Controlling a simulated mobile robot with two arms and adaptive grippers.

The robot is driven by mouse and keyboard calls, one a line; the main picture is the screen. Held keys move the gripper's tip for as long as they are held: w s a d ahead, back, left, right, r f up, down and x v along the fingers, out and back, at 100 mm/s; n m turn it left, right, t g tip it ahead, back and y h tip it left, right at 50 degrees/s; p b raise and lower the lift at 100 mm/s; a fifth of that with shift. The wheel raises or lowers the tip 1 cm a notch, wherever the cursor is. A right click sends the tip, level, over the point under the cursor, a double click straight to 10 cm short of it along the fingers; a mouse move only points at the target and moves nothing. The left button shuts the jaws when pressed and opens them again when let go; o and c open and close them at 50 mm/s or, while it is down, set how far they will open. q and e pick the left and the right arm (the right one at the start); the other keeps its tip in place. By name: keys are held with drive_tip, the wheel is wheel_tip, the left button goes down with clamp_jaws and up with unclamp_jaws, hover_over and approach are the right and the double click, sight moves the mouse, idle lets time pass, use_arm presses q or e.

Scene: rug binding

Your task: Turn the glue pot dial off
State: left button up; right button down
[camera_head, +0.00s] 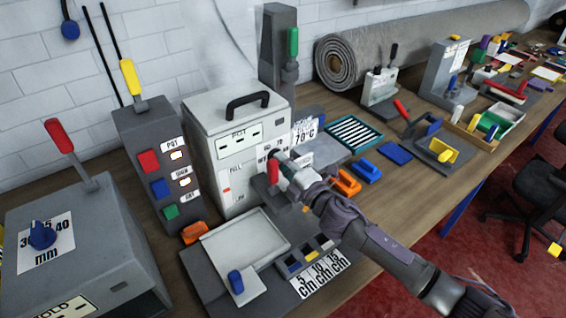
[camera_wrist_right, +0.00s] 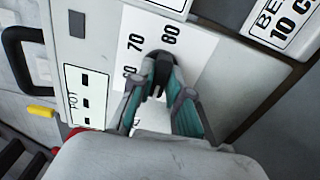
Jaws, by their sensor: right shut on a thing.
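The glue pot (camera_head: 205,130) is a white box with a black handle on top, left of centre in the head view. Its dial (camera_wrist_right: 158,68) is a dark knob on a white scale plate (camera_wrist_right: 190,50) marked 60, 70 and 80 in the wrist view. My right gripper (camera_wrist_right: 160,88) is shut on the dial, with one teal-padded finger on each side. In the head view my right gripper (camera_head: 281,163) reaches the front face from the right and hides most of the dial. I cannot tell which mark the dial points to. My left gripper is not in view.
A red-handled lever (camera_head: 273,170) stands close beside my right gripper. A grey button box (camera_head: 148,165) stands left of the pot. A pale tray (camera_head: 245,243) lies in front. Orange (camera_head: 346,182) and blue (camera_head: 367,171) blocks lie right of my gripper. A rolled rug (camera_head: 420,40) lies behind.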

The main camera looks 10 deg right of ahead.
drive_tip(key=c, duration=1.1)
unclamp_jaws()
drive_tip(key=v, duration=1.2)
drive_tip(key=shift+f, duration=0.1)
